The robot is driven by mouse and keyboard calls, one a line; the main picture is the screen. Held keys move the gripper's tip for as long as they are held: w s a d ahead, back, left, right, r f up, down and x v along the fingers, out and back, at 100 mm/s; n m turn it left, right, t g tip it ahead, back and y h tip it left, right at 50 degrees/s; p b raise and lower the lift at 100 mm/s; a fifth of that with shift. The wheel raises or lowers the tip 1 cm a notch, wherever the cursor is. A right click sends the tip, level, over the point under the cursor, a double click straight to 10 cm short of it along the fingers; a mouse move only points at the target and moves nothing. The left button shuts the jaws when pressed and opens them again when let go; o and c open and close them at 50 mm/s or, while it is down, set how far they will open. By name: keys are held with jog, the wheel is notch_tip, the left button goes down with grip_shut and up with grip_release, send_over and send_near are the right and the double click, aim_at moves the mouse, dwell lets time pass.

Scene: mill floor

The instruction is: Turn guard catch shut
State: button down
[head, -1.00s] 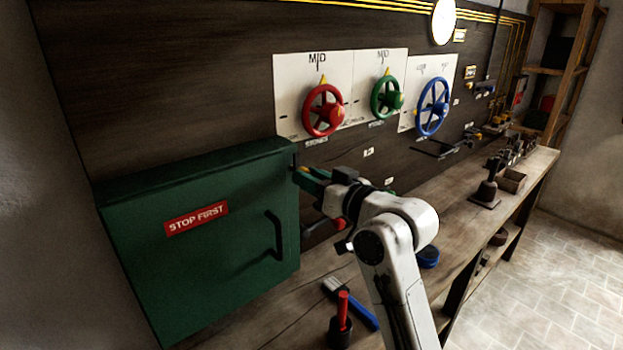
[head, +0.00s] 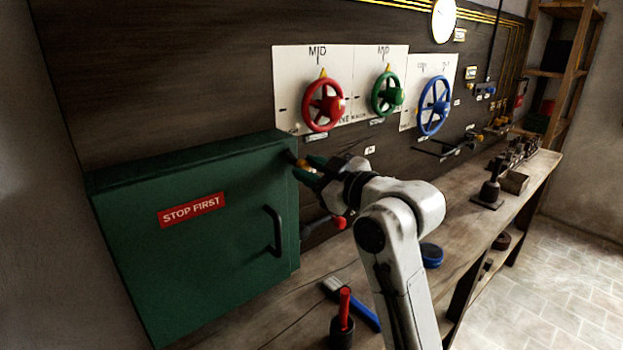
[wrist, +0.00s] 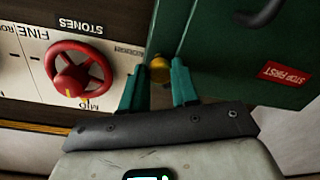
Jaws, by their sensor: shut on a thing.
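The green guard box (head: 185,265) with a red "STOP FIRST" label and a black handle (head: 273,231) stands at the left in the head view, its door closed against the body. The guard catch, a small dark lever with a yellow knob (head: 302,163), sits at the door's upper right edge. In the wrist view, the yellow knob (wrist: 159,69) lies between the two green fingers. My gripper (head: 309,168) is shut on it; its fingertips (wrist: 158,82) are at the knob's sides. The fingers partly hide the lever, so its exact angle is unclear.
Red (head: 323,106), green (head: 387,94) and blue (head: 434,105) handwheels are on the wall panel right of the box. A red-tipped lever (head: 338,223) is below my gripper. A brush (head: 350,302) and a red-handled tool (head: 343,312) are on the bench (head: 290,325).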

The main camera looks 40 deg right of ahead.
jog(key=n+h+b, duration=0.1)
jog(key=n+b, duration=0.4)
jog(key=n, duration=0.5)
jog(key=shift+n, duration=0.3)
jog(key=shift+a, duration=0.1)
dwell(0.3)
jog(key=c, duration=0.8)
grip_release()
jog(key=shift+c, duration=0.2)
